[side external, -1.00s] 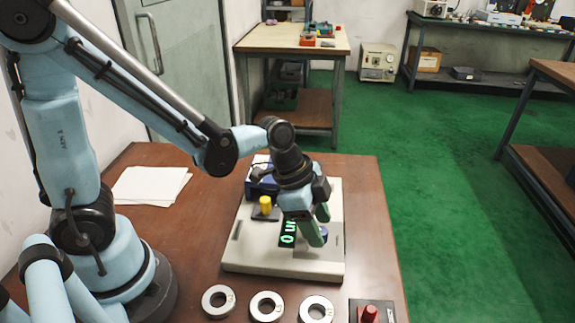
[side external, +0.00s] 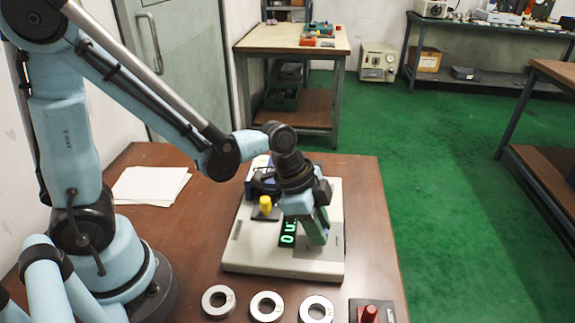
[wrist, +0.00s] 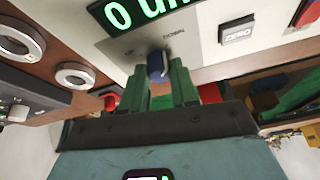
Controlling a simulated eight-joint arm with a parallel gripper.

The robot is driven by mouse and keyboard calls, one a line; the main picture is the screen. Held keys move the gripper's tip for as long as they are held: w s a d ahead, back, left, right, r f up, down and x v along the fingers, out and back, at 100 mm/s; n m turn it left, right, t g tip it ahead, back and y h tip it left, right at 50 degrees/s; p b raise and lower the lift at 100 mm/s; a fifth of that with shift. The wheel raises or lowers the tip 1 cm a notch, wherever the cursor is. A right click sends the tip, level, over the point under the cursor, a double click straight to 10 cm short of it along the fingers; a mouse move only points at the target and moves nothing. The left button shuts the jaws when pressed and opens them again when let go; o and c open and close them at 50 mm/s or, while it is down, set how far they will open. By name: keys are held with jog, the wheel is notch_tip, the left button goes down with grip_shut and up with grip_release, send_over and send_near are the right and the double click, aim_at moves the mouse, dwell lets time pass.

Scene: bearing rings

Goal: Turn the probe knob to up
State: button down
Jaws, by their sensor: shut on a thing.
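The blue probe knob (wrist: 157,66) sits on the pale panel of the gauge base (side external: 265,262). It shows between the two green fingertips of my gripper (wrist: 158,84) in the wrist view. My gripper (side external: 317,238) points down at the panel and is shut on the knob. The knob is hidden behind the fingers in the side view. A "DOWN" label (wrist: 173,35) is printed beside the knob; I cannot tell which way the knob points. The green display (wrist: 138,12) reads "0 um" and is partly cut off.
Three metal rings (side external: 266,305) lie along the front of the brown table. A dark block with a red post (side external: 369,313) stands at front right. A yellow-topped part (side external: 265,203) stands on the base. The ZERO button (wrist: 237,34) is near the knob. White papers (side external: 150,184) lie left.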

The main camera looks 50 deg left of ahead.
jog(key=n, duration=0.2)
jog(key=n+t+y, duration=0.1)
jog(key=n, duration=0.1)
jog(key=shift+d+n+y, duration=0.15)
jog(key=shift+n+y, duration=0.15)
jog(key=n, duration=0.2)
jog(key=n+y, duration=0.1)
jog(key=n, duration=0.1)
jog(key=shift+d+n+t+y, duration=0.15)
jog(key=shift+n+t+y, duration=0.15)
jog(key=shift+t, duration=0.1)
jog(key=n+y, duration=0.1)
jog(key=n, duration=0.3)
jog(key=shift+d+n+y, duration=0.1)
jog(key=shift+n+y, duration=0.2)
jog(key=shift+y, duration=0.1)
jog(key=shift+n+g+y, duration=0.5)
jog(key=shift+n+y, duration=0.2)
jog(key=shift+n, duration=1.3)
jog(key=c, duration=0.9)
grip_release()
jog(key=shift+o, duration=0.2)
